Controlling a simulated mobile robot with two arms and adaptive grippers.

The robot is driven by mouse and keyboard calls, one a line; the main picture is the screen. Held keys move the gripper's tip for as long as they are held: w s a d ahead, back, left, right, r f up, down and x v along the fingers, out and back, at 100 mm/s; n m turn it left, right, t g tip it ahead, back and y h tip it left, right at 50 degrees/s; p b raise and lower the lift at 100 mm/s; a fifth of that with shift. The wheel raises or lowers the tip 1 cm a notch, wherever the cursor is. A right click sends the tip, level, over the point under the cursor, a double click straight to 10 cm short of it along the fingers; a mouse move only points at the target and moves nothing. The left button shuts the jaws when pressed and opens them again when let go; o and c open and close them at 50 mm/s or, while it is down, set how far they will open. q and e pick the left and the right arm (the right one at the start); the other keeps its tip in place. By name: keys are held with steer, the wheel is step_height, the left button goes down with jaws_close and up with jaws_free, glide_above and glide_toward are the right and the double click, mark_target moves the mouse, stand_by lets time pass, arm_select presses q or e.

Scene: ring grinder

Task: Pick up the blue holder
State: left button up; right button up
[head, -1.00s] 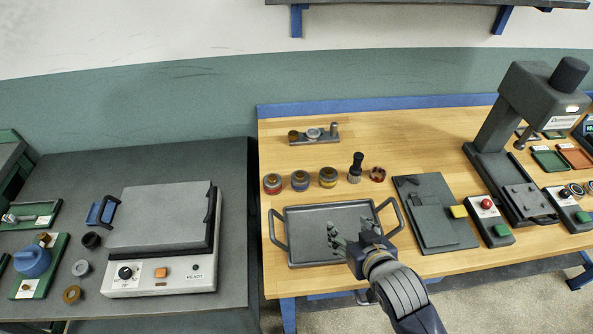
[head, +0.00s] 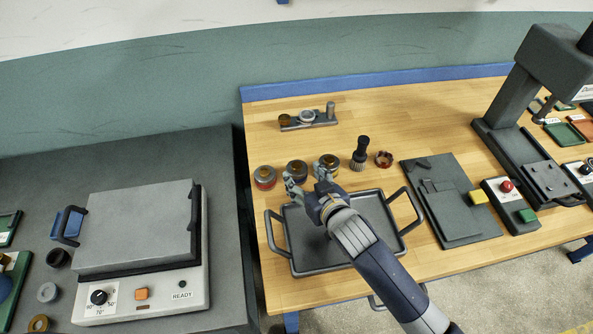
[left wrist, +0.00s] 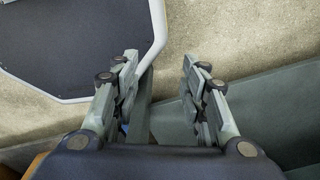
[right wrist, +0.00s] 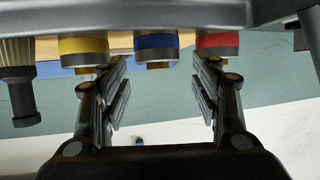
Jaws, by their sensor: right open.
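The blue holder (head: 297,170), a small dark round pot with a blue band and brownish top, stands on the wooden table between the red holder (head: 265,177) and the yellow holder (head: 327,164). In the right wrist view the blue holder (right wrist: 157,41) appears between and beyond the fingers. My right gripper (head: 309,184) is open and empty, just in front of the blue and yellow holders, its fingers partly covering the yellow one. My left gripper is outside the head view; in the left wrist view the left gripper (left wrist: 160,65) is open and empty above the floor.
A grey tray (head: 310,262) with two handles lies under my right arm. A dark brush-like tool (head: 361,153) and a reddish ring (head: 384,159) stand right of the holders. A metal stand (head: 308,120) is behind. A heater box (head: 140,230) is at left.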

mark_target(297, 166)
steer(key=shift+w+a+f, duration=0.15)
steer(key=shift+w, duration=0.2)
steer(key=shift+w+a, duration=0.1)
steer(key=shift+w, duration=0.2)
steer(key=shift+w+a+p, duration=0.1)
steer(key=shift+w+p, duration=0.25)
steer(key=x, duration=0.3)
steer(key=shift+p, duration=0.4)
steer(key=shift+w+a+f, duration=0.15)
steer(key=shift+w+f, duration=0.05)
steer(key=shift+w, duration=0.25)
arm_select(q)
steer(key=shift+w+a+r, duration=0.2)
steer(key=shift+w+r, duration=0.25)
steer(key=shift+w+a+r, duration=0.2)
steer(key=shift+w+r, duration=0.2)
steer(key=shift+r, duration=0.05)
arm_select(e)
steer(key=c, duration=1.3)
arm_select(q)
steer(key=shift+w, duration=0.15)
arm_select(e)
steer(key=shift+w+r, duration=0.1)
steer(key=shift+r, duration=0.05)
jaws_close()
